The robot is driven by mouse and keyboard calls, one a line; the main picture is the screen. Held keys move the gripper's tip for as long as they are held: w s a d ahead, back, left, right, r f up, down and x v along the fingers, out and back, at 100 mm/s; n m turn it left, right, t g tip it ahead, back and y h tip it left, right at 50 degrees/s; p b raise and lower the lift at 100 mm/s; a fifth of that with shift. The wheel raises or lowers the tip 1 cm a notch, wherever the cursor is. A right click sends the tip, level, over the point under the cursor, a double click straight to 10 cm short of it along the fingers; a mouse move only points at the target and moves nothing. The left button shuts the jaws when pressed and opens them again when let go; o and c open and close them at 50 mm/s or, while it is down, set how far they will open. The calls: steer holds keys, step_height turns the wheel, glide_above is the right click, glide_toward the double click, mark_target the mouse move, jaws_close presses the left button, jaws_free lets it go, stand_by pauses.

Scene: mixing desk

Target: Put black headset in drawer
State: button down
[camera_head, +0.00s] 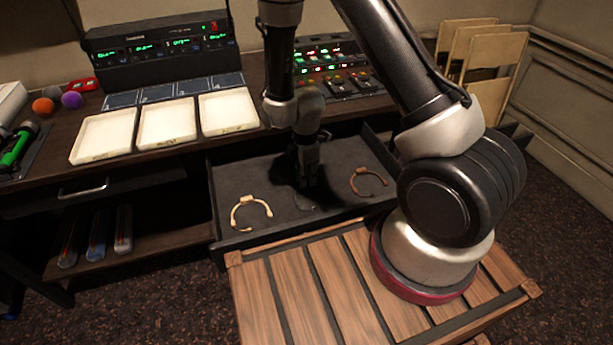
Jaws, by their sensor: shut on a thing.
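The drawer (235,182) is pulled open under the desk, with a dark lined floor. My gripper (308,180) points down into the middle of the drawer, shut on the black headset (305,201). Only a small dark part of the headset shows at the fingertips, against the dark drawer floor. I cannot tell whether it touches the floor. A cream headset (251,213) lies in the drawer to the left of my gripper. A brown headset (369,182) lies to the right.
Three white trays (166,124) stand on the desk before a rack unit (158,48). A lit mixer (338,68) is behind my arm. A slatted wooden surface (300,290) lies in front of the drawer. Orange and purple balls (71,100) sit at the left.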

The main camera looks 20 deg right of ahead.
steer(key=shift+f, duration=0.7)
stand_by(0.4)
stand_by(0.3)
steer(key=c, duration=1.3)
jaws_free()
steer(key=o, duration=0.4)
steer(key=shift+r, duration=3.5)
